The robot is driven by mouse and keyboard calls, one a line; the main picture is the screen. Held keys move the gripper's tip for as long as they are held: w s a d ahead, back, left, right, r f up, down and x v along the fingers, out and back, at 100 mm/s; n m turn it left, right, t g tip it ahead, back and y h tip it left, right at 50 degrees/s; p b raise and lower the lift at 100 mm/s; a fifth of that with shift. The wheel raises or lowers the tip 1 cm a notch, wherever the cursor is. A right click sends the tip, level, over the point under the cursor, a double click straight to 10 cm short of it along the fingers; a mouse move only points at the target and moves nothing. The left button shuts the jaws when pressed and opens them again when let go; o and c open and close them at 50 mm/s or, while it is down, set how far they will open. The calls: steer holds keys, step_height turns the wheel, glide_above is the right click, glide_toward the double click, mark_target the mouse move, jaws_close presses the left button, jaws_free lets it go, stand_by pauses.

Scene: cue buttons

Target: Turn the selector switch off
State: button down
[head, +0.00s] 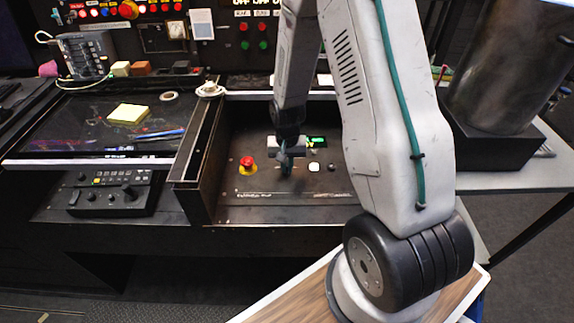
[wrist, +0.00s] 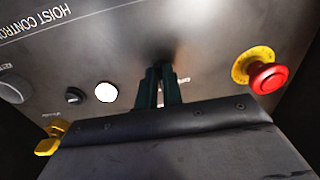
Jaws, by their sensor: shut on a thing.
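The control panel (head: 230,205) lies in a dark recess below my arm in the head view. My gripper (head: 286,170) points down at it, between the red emergency button (head: 247,163) and a white button (head: 314,167). In the wrist view, my gripper's two dark green fingers (wrist: 159,90) are nearly together, against the panel. They are shut on a small dark part, apparently the selector switch (wrist: 159,70). The fingers hide most of it, so its angle cannot be told.
In the wrist view, the white button (wrist: 106,92) and a black knob (wrist: 75,96) are left of my fingers. The red button (wrist: 268,78) on its yellow base is to the right. A yellow part (wrist: 50,138) shows at lower left. The recess's left wall (head: 200,160) stands up beside the panel.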

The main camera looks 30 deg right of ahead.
steer(key=n, duration=0.4)
steer(key=shift+d+n, duration=0.15)
steer(key=shift+n, duration=2.15)
steer(key=c, duration=1.5)
jaws_free()
steer(key=shift+c, duration=0.2)
steer(key=shift+r, duration=0.1)
step_height(320, 180, up, 8)
steer(key=shift+f, duration=0.15)
